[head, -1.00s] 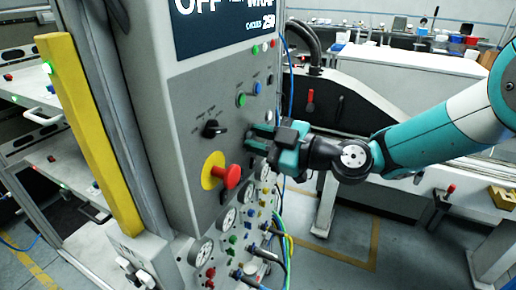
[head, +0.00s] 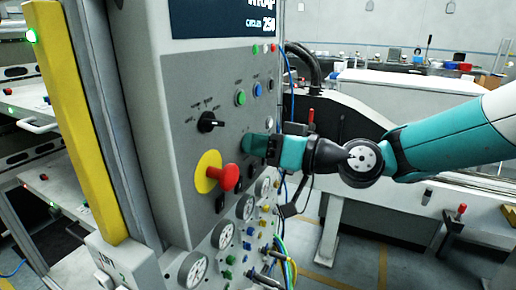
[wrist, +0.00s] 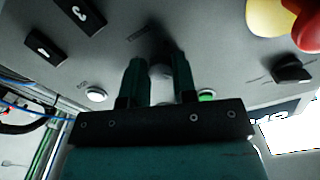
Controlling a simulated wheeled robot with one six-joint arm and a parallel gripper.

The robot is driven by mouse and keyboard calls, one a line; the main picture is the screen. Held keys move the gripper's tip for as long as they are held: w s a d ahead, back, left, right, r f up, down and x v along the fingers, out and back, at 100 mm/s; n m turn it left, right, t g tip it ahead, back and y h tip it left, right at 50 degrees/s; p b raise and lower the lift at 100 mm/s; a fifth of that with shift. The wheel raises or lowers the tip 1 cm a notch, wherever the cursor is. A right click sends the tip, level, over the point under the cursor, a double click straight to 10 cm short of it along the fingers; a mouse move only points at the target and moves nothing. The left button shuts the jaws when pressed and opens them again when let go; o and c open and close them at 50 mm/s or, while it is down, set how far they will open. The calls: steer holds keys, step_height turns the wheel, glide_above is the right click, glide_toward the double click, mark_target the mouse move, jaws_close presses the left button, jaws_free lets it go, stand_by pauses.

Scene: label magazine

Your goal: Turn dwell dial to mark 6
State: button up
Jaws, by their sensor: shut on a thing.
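My gripper (head: 258,145) is up against the grey control panel, right of and above the red emergency stop. In the wrist view its two fingers (wrist: 160,85) stand on either side of a small pale knob (wrist: 160,70), which I take to be the dwell dial, and are closed on it. The knob is mostly in shadow. Its marks and pointer cannot be read, and a small label above it is too blurred to read. In the head view the fingers hide the dial.
The red emergency stop (head: 225,177) on its yellow disc juts out close to the gripper. A black selector knob (head: 208,122), a green button (head: 240,97) and a blue button (head: 257,89) are nearby. Gauges (head: 222,234) and cables are below.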

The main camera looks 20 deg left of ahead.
steer(key=m+p, duration=0.3)
steer(key=m, duration=0.9)
steer(key=shift+r, duration=0.1)
steer(key=shift+p, duration=0.3)
stand_by(0.3)
steer(key=o, duration=0.9)
steer(key=shift+o, duration=0.2)
steer(key=shift+d, duration=0.15)
